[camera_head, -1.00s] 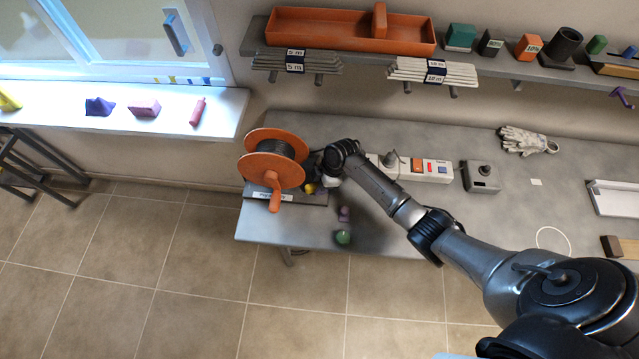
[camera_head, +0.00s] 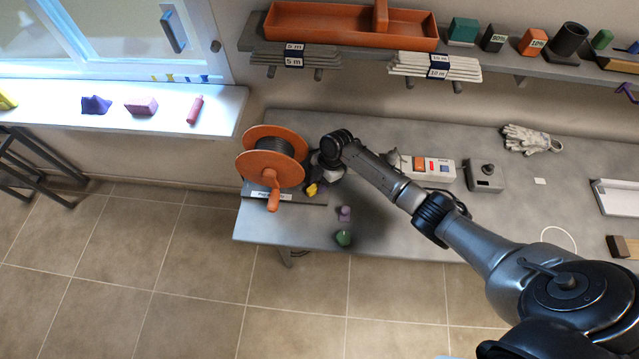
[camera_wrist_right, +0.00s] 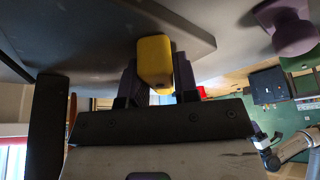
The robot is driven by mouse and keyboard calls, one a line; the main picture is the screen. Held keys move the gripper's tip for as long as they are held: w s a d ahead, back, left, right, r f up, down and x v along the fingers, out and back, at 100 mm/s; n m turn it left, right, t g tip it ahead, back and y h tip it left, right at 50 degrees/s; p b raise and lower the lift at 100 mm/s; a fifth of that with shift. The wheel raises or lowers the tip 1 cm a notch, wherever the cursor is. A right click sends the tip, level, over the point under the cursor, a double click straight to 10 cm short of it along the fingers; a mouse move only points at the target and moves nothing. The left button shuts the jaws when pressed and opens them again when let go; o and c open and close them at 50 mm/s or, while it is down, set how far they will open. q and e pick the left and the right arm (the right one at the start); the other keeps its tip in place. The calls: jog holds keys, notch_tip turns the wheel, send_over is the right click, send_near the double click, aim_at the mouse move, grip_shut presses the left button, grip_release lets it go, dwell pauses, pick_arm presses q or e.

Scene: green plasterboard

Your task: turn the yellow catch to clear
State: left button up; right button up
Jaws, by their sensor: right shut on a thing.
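The yellow catch (camera_head: 312,189) sits on the grey base of the orange cable reel (camera_head: 274,160), at the reel's right side. In the right wrist view the yellow catch (camera_wrist_right: 154,62) stands between the two fingers. My right gripper (camera_wrist_right: 157,80) is shut on it. In the head view my right gripper (camera_head: 318,182) is beside the reel, partly hidden by its own wrist. The catch's pivot is hidden. My left gripper is not in view.
A purple knobbed piece (camera_head: 344,213) and a green one (camera_head: 343,237) stand near the bench's front edge. A shelf with an orange tray (camera_head: 350,27) hangs above.

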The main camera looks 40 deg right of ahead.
jog(key=o, duration=0.9)
jog(key=shift+r, duration=0.1)
jog(key=v, duration=1.3)
jog(key=shift+d+r, duration=0.2)
jog(key=shift+r, duration=0.05)
